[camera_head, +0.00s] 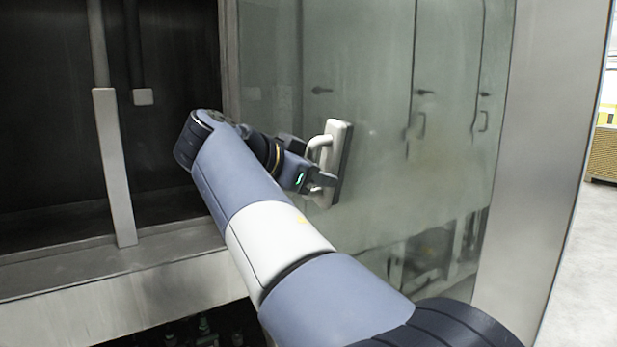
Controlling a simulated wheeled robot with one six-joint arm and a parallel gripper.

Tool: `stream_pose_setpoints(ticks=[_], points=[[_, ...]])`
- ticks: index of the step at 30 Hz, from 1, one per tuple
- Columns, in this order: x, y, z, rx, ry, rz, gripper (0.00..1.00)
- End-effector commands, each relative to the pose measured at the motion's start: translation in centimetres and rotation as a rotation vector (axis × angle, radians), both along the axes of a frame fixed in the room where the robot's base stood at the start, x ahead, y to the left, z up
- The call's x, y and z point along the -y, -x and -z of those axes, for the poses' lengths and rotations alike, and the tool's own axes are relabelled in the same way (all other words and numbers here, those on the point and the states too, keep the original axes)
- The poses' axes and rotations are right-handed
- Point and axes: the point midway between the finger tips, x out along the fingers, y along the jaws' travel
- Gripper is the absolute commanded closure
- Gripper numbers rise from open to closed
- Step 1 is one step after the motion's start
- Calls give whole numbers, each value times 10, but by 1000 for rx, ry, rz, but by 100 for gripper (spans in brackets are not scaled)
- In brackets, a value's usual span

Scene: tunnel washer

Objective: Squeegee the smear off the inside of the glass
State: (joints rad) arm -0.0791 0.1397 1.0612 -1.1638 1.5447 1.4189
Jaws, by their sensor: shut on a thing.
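My gripper (322,177) is shut on the handle of the squeegee (338,155), a pale block with a looped handle and a dark edge. The squeegee stands upright against or very close to the glass (385,150); I cannot tell whether it touches. The glass is a large greenish pane to the right of my arm. A hazy, milky film, perhaps the smear (400,190), shows across its middle, with no sharp outline. The lower part of the glass looks clearer. Part of the squeegee's handle is hidden by my gripper.
A metal post (545,150) borders the glass on the right. To the left is a dark interior with an upright grey bar (115,165) and a metal sill (120,275). Pale floor (590,260) and a brown crate (604,155) lie beyond the post.

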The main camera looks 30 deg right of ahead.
Motion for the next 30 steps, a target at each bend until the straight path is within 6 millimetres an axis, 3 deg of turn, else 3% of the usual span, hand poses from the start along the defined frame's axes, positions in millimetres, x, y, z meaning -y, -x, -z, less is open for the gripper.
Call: stream_pose_setpoints(ticks=[22, 30], points=[[8, 51, 2, 1, 1, 1, 89], [9, 61, 0, 1, 2, 2, 89]])
